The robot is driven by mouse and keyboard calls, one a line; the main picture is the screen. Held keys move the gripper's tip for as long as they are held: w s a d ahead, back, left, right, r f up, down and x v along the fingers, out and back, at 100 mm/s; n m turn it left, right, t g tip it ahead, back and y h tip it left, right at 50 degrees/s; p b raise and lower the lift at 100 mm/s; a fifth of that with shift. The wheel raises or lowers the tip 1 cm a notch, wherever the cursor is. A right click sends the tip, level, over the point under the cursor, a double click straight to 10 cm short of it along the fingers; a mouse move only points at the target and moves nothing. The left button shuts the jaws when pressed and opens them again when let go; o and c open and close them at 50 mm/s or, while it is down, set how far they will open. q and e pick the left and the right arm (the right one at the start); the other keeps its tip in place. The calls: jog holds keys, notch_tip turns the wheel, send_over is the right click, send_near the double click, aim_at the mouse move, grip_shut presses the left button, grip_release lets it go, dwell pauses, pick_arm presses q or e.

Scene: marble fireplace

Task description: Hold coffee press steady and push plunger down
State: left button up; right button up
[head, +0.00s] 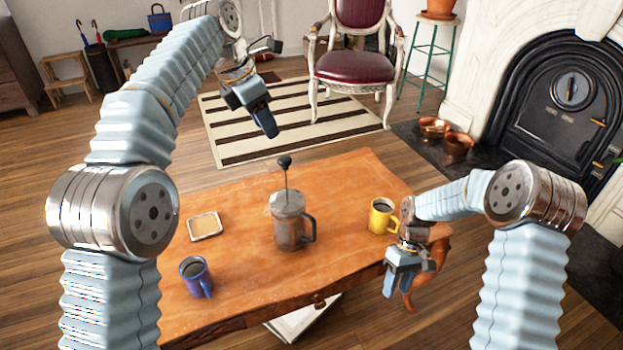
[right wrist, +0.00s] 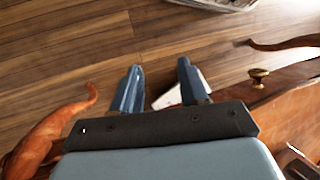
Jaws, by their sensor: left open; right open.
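The coffee press (head: 290,225) stands upright near the middle of the wooden table, a clear body with a dark handle on its right side. Its plunger (head: 285,163) is raised, with a black knob on top of a thin rod. My left gripper (head: 268,128) is raised behind and above the table, up and left of the plunger knob, apart from it, open and empty. My right gripper (head: 392,284) hangs at the table's right front edge, pointing down, right of the press and apart from it. In the right wrist view its two fingers (right wrist: 158,88) are spread with nothing between them.
A yellow mug (head: 382,217) stands right of the press, close to my right arm. A blue mug (head: 194,277) and a small square tray (head: 205,226) are on the left of the wooden table (head: 245,290). A brass knob (right wrist: 258,77) shows on the table's front.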

jog(key=w+a+r+n+t+h, duration=0.2)
jog(key=w+a+r+n, duration=0.2)
jog(key=w+a+r, duration=0.75)
jog(key=n+t, duration=0.2)
jog(key=n, duration=0.1)
send_near(312, 217)
notch_tip(312, 217, down, 12)
jog(key=shift+a+f, duration=0.1)
jog(key=shift+c, duration=0.2)
grip_shut()
